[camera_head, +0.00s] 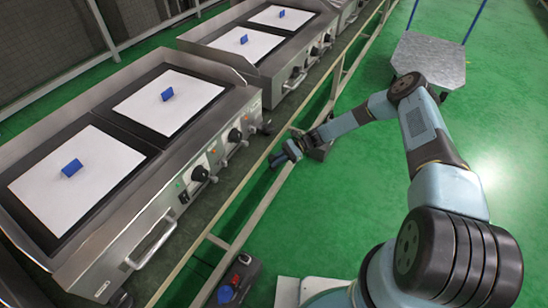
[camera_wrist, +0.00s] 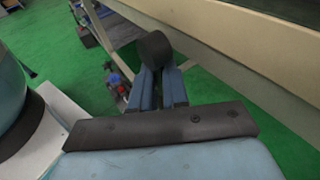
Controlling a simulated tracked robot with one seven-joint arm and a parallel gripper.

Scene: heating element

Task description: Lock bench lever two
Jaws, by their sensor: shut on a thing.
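My gripper (camera_head: 287,153) is low beside the long rail of the bench (camera_head: 262,212) in the head view. In the wrist view its two blue fingers (camera_wrist: 160,85) are nearly together. They are shut on a dark, rounded piece (camera_wrist: 155,48), which may be the end of bench lever two. That piece is right under the pale bench rail (camera_wrist: 225,35). The rest of it is hidden behind the fingers, and its lock position cannot be told. In the head view my gripper hides the held piece.
Steel cooking units with white plates (camera_head: 75,178) and blue blocks (camera_head: 167,94) stand along the left. A dark device with blue and red parts (camera_head: 240,278) is low by the bench at the bottom. A grey-topped cart (camera_head: 430,60) stands back right. Green floor is clear between.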

